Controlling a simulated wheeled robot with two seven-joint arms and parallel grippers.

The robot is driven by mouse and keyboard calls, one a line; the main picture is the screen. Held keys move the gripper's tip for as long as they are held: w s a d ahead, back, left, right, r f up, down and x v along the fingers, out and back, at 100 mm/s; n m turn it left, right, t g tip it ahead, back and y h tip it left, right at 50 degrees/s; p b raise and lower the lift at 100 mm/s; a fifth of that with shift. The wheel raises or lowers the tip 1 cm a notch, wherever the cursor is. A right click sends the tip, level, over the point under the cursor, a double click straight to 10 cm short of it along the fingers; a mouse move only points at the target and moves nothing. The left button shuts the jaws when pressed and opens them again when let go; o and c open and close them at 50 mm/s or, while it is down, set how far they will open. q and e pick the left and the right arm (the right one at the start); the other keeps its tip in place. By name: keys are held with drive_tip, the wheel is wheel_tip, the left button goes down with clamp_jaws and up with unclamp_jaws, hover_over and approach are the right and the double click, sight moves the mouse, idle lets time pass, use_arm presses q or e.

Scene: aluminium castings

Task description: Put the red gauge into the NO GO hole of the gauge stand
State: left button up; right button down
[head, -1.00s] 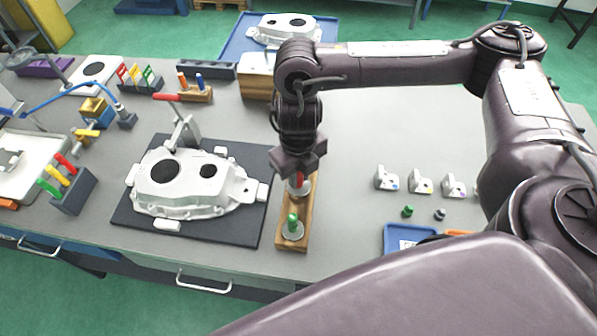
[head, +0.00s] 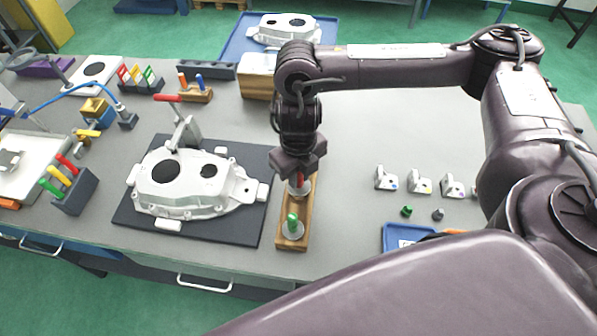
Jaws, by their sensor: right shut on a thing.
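The gauge stand (head: 294,242) is a long wooden block on the bench, right of the dark mat. The green gauge (head: 292,220) stands upright in its near end, in a pale round seat. The red gauge (head: 298,184) is at the far part of the stand, directly below my right gripper (head: 298,170). My right gripper points down and is shut on the red gauge; its fingers hide the top of the gauge. I cannot tell how deep the red gauge sits in the hole. My left gripper is not in view.
A pale casting (head: 190,185) lies on a dark mat (head: 128,217) left of the stand, with a red-handled clamp (head: 181,125) behind it. Small brackets (head: 420,183) and a blue tray (head: 396,236) are to the right. Bench between stand and brackets is clear.

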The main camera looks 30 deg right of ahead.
drive_tip(key=shift+f+b, duration=1.6)
drive_tip(key=shift+f, duration=0.45)
drive_tip(key=c, duration=1.2)
unclamp_jaws()
drive_tip(key=shift+r+p, duration=0.9)
drive_tip(key=shift+r, duration=3.05)
